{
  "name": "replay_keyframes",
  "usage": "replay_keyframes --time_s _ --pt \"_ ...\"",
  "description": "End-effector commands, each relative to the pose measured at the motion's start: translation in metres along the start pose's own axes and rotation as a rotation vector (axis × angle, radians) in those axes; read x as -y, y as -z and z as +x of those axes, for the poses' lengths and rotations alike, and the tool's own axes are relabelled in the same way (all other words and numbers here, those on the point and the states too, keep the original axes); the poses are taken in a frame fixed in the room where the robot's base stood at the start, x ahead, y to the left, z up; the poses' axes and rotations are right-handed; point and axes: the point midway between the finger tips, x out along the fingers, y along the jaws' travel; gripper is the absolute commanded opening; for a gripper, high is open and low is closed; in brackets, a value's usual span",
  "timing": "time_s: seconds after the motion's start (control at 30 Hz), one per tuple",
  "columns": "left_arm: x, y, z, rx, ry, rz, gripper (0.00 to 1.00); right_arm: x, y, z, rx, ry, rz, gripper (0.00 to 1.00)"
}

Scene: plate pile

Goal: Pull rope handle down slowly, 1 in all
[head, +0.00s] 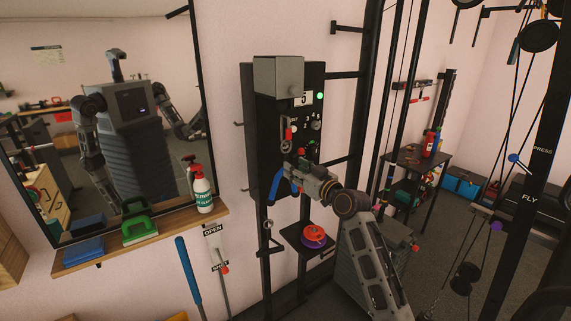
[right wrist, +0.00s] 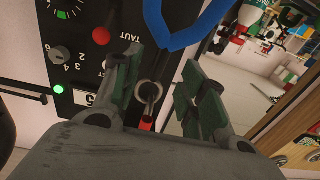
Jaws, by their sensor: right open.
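A black wall-mounted machine (head: 254,140) has a grey top box, a green light and knobs. A blue angular loop (head: 281,188), which looks like the rope handle, hangs low on its front. My right gripper (head: 290,172) is at the machine's front, close beside the blue loop. In the right wrist view my right gripper (right wrist: 162,95) has its two green-padded fingers apart. The blue loop (right wrist: 185,42) crosses just beyond the fingertips; contact cannot be told. My left gripper shows only as a mirror reflection of my arm.
A small shelf with a red-orange disc (head: 313,236) sits below the machine. Black frame posts and cables stand at right.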

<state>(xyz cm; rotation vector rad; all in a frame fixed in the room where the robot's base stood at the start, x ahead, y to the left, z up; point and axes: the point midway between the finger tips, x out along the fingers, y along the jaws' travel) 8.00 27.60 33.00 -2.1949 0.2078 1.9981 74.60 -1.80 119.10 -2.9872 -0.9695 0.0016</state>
Motion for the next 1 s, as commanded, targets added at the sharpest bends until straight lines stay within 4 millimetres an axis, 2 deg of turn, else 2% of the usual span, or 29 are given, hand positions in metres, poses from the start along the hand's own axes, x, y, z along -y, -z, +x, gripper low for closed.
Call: replay_keyframes --time_s 1.0 --pt "0.011 0.002 0.012 -0.004 0.011 0.003 0.39 0.001 0.0 0.059 -0.001 0.001 -0.001 0.42"
